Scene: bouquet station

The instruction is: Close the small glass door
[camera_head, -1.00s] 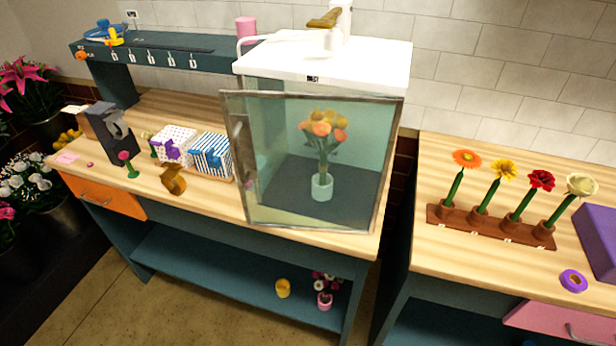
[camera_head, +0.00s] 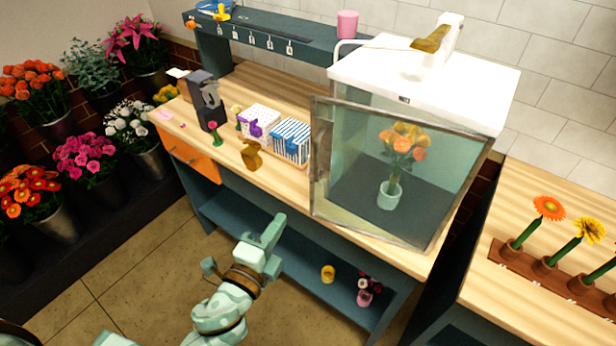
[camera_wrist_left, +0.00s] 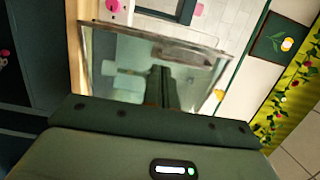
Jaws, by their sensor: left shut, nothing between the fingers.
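The small glass door (camera_head: 372,215) is a metal-framed pane on the front of a white-topped glass case (camera_head: 425,75). It stands ajar, its left edge out in front of the case, with a handle (camera_head: 323,140) near that edge. In the left wrist view the framed glass door (camera_wrist_left: 125,60) shows beyond my fingers. My left gripper (camera_head: 276,228) is shut and empty, below and left of the door, in front of the bench and apart from the door. Its fingers (camera_wrist_left: 160,82) also show in the left wrist view. My right gripper is not in view.
A vase of orange flowers (camera_head: 390,195) stands inside the case. Left of the door on the bench are gift boxes (camera_head: 291,142) and a gold tape dispenser (camera_head: 251,154). Small pots sit on the lower shelf (camera_head: 295,265). Bare floor lies around my left arm.

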